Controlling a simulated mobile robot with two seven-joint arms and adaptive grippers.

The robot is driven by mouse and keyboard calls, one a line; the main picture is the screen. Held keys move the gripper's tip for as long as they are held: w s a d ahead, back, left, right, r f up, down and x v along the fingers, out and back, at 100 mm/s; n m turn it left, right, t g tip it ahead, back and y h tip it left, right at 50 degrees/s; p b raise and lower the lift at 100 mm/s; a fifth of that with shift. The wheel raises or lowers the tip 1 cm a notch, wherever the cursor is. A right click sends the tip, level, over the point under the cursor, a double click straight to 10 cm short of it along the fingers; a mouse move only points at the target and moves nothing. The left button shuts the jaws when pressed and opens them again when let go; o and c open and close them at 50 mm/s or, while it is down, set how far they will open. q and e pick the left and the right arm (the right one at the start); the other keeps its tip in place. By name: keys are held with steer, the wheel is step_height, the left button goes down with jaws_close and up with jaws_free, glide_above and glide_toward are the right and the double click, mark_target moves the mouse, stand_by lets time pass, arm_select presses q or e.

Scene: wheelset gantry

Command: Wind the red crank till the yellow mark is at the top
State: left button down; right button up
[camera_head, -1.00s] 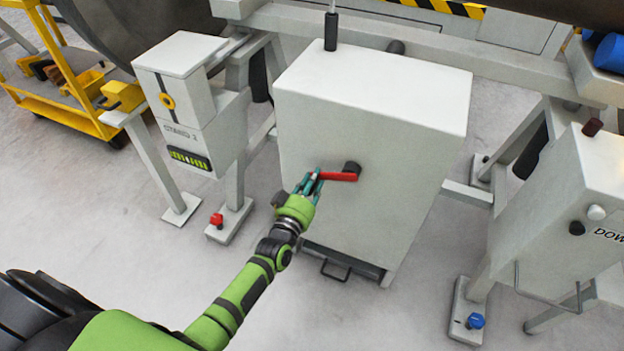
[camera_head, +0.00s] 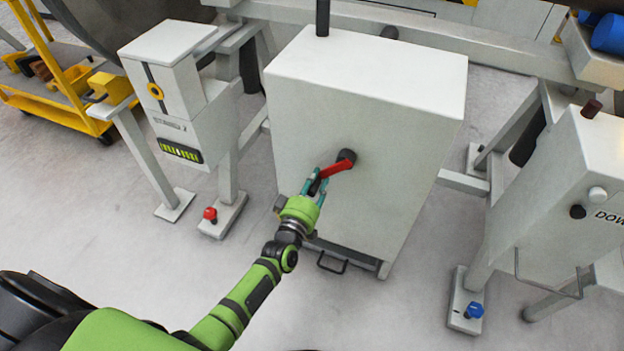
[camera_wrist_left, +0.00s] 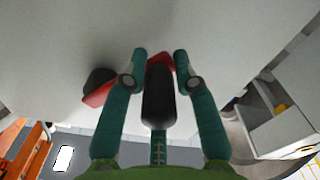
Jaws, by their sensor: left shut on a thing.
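The red crank (camera_head: 336,167) sits on the front of a white cabinet (camera_head: 320,130). Its arm slopes from the black hub (camera_head: 347,156) down and left to a dark handle. My left gripper (camera_head: 317,184) is shut on that handle. In the left wrist view, the black handle (camera_wrist_left: 158,97) lies between the two teal fingers, with the red crank arm (camera_wrist_left: 98,95) behind. My right gripper is not in view.
A yellow trolley (camera_head: 70,108) stands at the far left. A red knob (camera_head: 210,214) and a blue knob (camera_head: 474,310) sit on low foot plates. A second white box (camera_head: 560,190) stands at the right. A handle (camera_head: 332,264) juts from the cabinet's base.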

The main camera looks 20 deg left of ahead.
arm_select(q)
steer(key=d+f+n, duration=0.1)
steer(key=d+n+b, duration=0.1)
steer(key=d+f+n, duration=0.1)
steer(key=d+n, duration=0.1)
steer(key=shift+s+f+h+b, duration=0.25)
steer(key=shift+f+h+b, duration=0.05)
steer(key=shift+f, duration=0.05)
steer(key=shift+d+n+b, duration=0.35)
steer(key=shift+d+n, duration=0.5)
steer(key=shift+n, duration=0.25)
steer(key=shift+d+n, duration=0.4)
steer(key=shift+n, duration=0.1)
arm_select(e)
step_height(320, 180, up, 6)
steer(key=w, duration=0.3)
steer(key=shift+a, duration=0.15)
arm_select(q)
steer(key=shift+r, duration=0.1)
steer(key=shift+w+a, duration=0.1)
steer(key=shift+a, duration=0.1)
steer(key=c, duration=1)
jaws_free()
steer(key=shift+a, duration=0.1)
steer(key=shift+c, duration=0.2)
steer(key=shift+a, duration=0.1)
steer(key=shift+r, duration=0.1)
